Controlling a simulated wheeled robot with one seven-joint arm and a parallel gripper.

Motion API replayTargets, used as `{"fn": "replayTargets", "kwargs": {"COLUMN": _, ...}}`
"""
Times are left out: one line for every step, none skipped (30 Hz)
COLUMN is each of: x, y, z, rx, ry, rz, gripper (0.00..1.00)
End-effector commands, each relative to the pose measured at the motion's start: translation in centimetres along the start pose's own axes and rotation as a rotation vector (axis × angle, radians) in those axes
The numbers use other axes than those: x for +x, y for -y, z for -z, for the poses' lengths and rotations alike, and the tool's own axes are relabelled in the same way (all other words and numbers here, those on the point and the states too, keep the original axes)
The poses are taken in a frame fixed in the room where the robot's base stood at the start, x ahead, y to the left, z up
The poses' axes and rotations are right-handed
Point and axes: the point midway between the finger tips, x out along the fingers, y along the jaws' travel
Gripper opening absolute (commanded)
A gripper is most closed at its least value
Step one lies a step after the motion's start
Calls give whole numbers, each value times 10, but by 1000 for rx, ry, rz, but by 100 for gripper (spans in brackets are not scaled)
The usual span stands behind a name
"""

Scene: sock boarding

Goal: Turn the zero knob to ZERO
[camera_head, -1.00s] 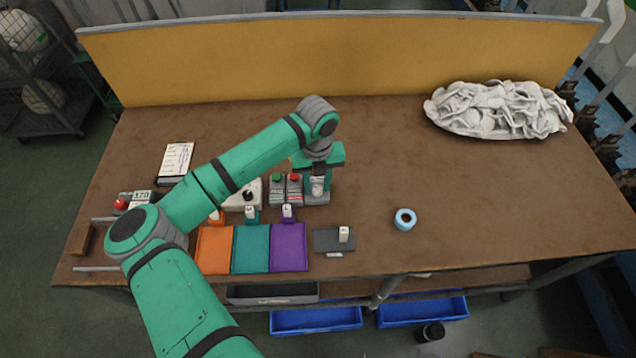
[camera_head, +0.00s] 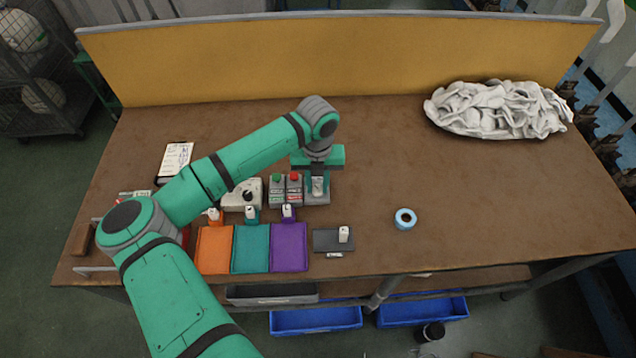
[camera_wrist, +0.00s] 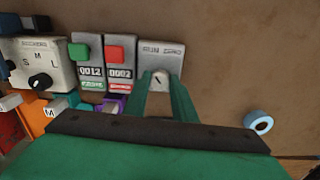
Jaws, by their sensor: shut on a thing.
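The zero knob (camera_wrist: 161,77) is a small pale knob with a dark mark, on a grey box (camera_wrist: 172,58) in the wrist view. The box has two small labels above the knob, too blurred to read with certainty. My gripper (camera_wrist: 160,84) has its two green fingers on either side of the knob and is shut on it. In the head view my gripper (camera_head: 317,185) is over the same grey box (camera_head: 317,200), at the right end of the device row. The fingers hide the knob's sides.
Left of the knob box stand two counters with a green button (camera_wrist: 79,51) and a red button (camera_wrist: 115,53), then a white S-M-L dial box (camera_wrist: 45,62). Orange, teal and purple mats (camera_head: 289,260) lie in front. A blue tape roll (camera_head: 405,219) lies right, with clear table around it.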

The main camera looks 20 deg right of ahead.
Motion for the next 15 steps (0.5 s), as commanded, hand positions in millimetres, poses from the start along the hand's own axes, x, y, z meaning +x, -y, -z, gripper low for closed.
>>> {"fn": "replayTargets", "kwargs": {"x": -1, "y": -1, "z": 0, "rx": 38, "ry": 1, "rz": -3, "gripper": 2}}
{"fn": "replayTargets", "kwargs": {"x": -1, "y": -1, "z": 0, "rx": 64, "ry": 0, "rz": -3, "gripper": 2}}
{"fn": "replayTargets", "kwargs": {"x": -1, "y": -1, "z": 0, "rx": 99, "ry": 1, "rz": -4, "gripper": 2}}
{"fn": "replayTargets", "kwargs": {"x": -2, "y": -1, "z": -1, "rx": 127, "ry": 2, "rz": -3, "gripper": 2}}
{"fn": "replayTargets", "kwargs": {"x": -1, "y": 0, "z": 0, "rx": 155, "ry": 1, "rz": -3, "gripper": 2}}
{"fn": "replayTargets", "kwargs": {"x": -1, "y": 0, "z": 0, "rx": 193, "ry": 0, "rz": -3, "gripper": 2}}
{"fn": "replayTargets", "kwargs": {"x": -1, "y": 0, "z": 0, "rx": 223, "ry": 1, "rz": -4, "gripper": 2}}
{"fn": "replayTargets", "kwargs": {"x": -2, "y": 0, "z": -1, "rx": 252, "ry": 2, "rz": -3, "gripper": 2}}
{"fn": "replayTargets", "kwargs": {"x": -1, "y": 0, "z": 0, "rx": 289, "ry": 1, "rz": -3, "gripper": 2}}
{"fn": "replayTargets", "kwargs": {"x": -1, "y": 0, "z": 0, "rx": 318, "ry": 0, "rz": -3, "gripper": 2}}
{"fn": "replayTargets", "kwargs": {"x": -1, "y": 0, "z": 0, "rx": 347, "ry": 0, "rz": -3, "gripper": 2}}
{"fn": "replayTargets", "kwargs": {"x": -1, "y": 0, "z": 0, "rx": 385, "ry": 1, "rz": -3, "gripper": 2}}
{"fn": "replayTargets", "kwargs": {"x": -1, "y": 0, "z": 0, "rx": 414, "ry": 1, "rz": -3, "gripper": 2}}
{"fn": "replayTargets", "kwargs": {"x": -1, "y": 0, "z": 0, "rx": 442, "ry": 1, "rz": -3, "gripper": 2}}
{"fn": "replayTargets", "kwargs": {"x": -1, "y": 0, "z": 0, "rx": 480, "ry": 1, "rz": -3, "gripper": 2}}
